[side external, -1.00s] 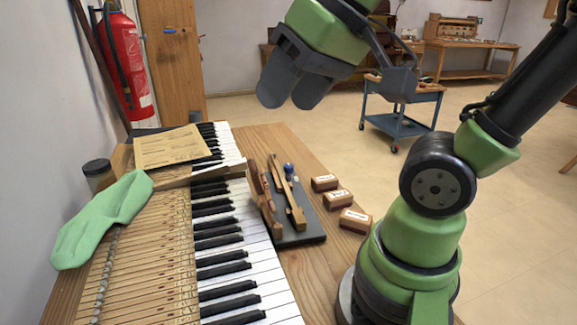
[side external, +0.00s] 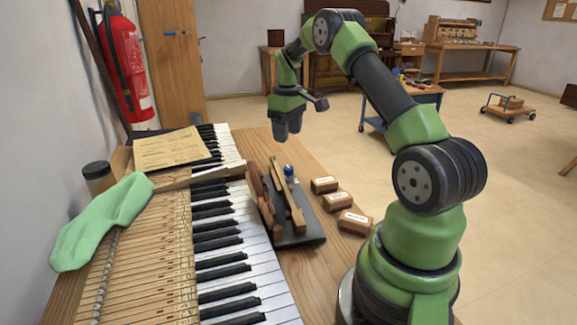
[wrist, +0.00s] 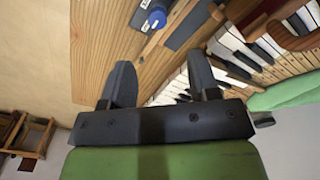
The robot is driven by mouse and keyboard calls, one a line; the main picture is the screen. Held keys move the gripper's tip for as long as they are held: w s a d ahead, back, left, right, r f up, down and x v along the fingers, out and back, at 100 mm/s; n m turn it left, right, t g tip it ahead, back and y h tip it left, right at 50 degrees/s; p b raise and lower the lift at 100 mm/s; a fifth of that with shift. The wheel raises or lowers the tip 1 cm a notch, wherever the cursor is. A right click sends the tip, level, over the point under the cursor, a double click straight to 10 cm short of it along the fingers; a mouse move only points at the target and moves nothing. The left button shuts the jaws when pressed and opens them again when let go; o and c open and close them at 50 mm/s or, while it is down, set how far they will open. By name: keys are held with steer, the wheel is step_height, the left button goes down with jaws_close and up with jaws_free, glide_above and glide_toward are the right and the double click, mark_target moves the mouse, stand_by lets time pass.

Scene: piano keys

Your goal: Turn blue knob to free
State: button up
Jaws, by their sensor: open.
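The blue knob (side external: 288,170) stands at the far end of a dark base plate (side external: 303,240) with wooden action pieces on it, to the right of the piano keys. In the wrist view the blue knob (wrist: 157,17) shows near the top, with a white marked part (wrist: 146,4) beside it; the marks are too small to read. My gripper (side external: 288,136) points down above the table, beyond the knob and apart from it. In the wrist view my gripper (wrist: 165,82) has its two dark fingers spread, with nothing between them.
Several small labelled wooden blocks (side external: 337,201) sit right of the plate. The piano keyboard (side external: 240,255) lies to the left, with a green cloth (side external: 102,222), a paper sheet (side external: 168,149) and a jar (side external: 98,177). Bare wooden table (side external: 262,145) shows around the knob's far side.

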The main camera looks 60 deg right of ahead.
mark_target(289, 167)
steer(key=f, duration=1)
steer(key=shift+d+f, duration=0.2)
steer(key=shift+f, duration=0.05)
steer(key=c, duration=0.9)
